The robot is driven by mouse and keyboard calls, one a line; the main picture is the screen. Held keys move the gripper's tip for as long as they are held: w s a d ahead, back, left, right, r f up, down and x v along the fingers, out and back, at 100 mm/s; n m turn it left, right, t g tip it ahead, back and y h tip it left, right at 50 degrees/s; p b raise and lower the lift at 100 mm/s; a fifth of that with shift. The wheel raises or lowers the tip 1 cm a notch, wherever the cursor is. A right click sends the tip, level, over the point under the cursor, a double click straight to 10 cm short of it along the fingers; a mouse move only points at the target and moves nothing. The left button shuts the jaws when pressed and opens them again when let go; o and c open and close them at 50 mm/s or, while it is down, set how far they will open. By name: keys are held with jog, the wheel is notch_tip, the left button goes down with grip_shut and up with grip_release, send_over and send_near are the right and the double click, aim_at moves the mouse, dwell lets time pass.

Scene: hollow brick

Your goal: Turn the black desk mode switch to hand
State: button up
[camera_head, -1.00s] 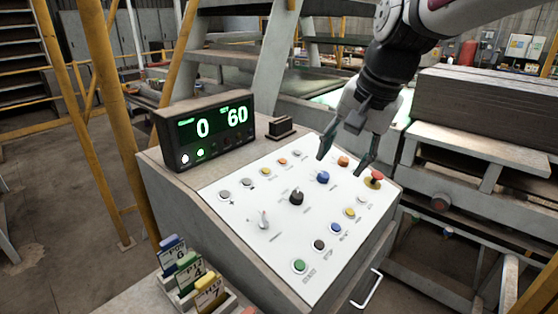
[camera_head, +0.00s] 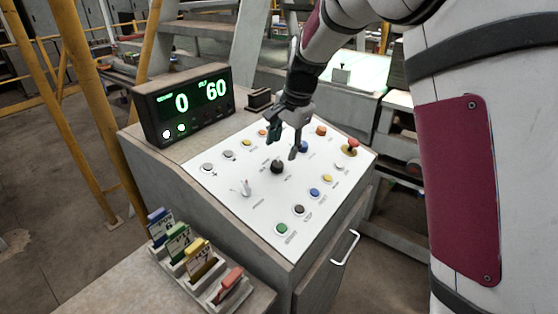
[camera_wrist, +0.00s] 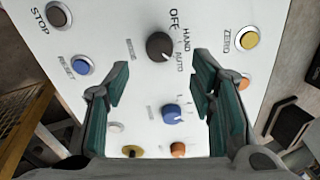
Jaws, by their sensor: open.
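The black mode switch (camera_head: 277,167) is a round knob in the middle of the white desk panel (camera_head: 220,190). In the wrist view the black switch (camera_wrist: 160,46) has the words OFF, HAND and AUTO beside it on the right. A small pale mark shows on its lower edge, but I cannot tell its setting for sure. My gripper (camera_head: 283,146) is open and empty, above the panel just behind the switch. In the wrist view my gripper's fingers (camera_wrist: 160,88) are spread wide, with the switch ahead of them, apart from both.
A blue knob (camera_wrist: 172,113) lies between the fingers in the wrist view. A red mushroom button (camera_head: 350,146) stands at the panel's right corner. Several push buttons and a metal toggle (camera_head: 245,188) surround the switch. A display box (camera_head: 185,104) rises at the back left.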

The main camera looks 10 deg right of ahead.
aim_at(278, 163)
jog(key=x, duration=0.6)
jog(key=shift+w+f+p, duration=0.1)
jog(key=shift+f+p, duration=0.3)
jog(key=c, duration=1.2)
